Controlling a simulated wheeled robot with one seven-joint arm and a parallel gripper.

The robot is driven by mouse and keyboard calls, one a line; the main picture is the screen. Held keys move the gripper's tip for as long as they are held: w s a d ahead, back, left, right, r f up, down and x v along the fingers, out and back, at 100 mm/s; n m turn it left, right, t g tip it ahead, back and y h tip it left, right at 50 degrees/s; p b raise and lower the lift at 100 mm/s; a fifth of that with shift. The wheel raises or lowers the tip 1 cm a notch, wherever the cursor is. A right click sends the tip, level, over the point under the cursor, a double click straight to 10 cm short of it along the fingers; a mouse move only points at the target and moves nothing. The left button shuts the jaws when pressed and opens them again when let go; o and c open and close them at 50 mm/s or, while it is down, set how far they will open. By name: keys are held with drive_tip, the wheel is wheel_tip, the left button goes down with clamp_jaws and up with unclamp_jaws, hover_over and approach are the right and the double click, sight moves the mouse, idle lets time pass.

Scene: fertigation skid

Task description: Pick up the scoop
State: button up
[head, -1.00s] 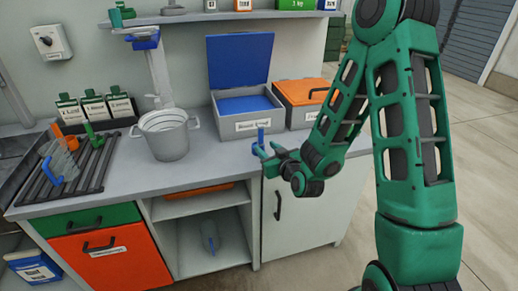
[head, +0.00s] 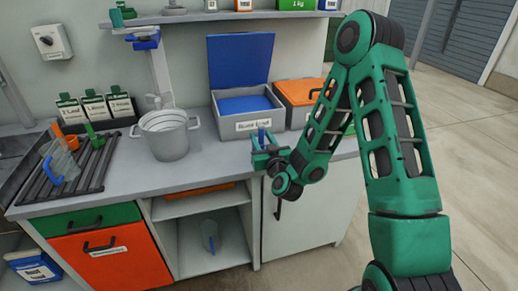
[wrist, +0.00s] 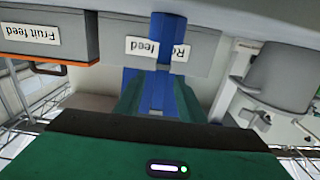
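The scoop (head: 264,137) shows as a narrow blue upright piece at the counter's front edge, in front of the Root feed bin. In the wrist view its blue part (wrist: 168,35) stands in front of that bin's label. My gripper (head: 262,156) is at the counter edge, and the blue piece rises from between its green fingers. In the wrist view the fingers (wrist: 158,98) lie close on either side of the blue part and look shut on it. The rest of the scoop is hidden by the fingers and gripper body.
The Root feed bin (head: 246,114) has its blue lid raised; the orange-lidded bin (head: 301,93) is beside it. A grey bucket (head: 166,141) stands left. A drying rack (head: 75,181) holds a clear jug.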

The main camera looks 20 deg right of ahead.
drive_tip(key=w, duration=0.4)
drive_tip(key=shift+w+f, duration=0.1)
drive_tip(key=shift+w, duration=0.65)
clamp_jaws()
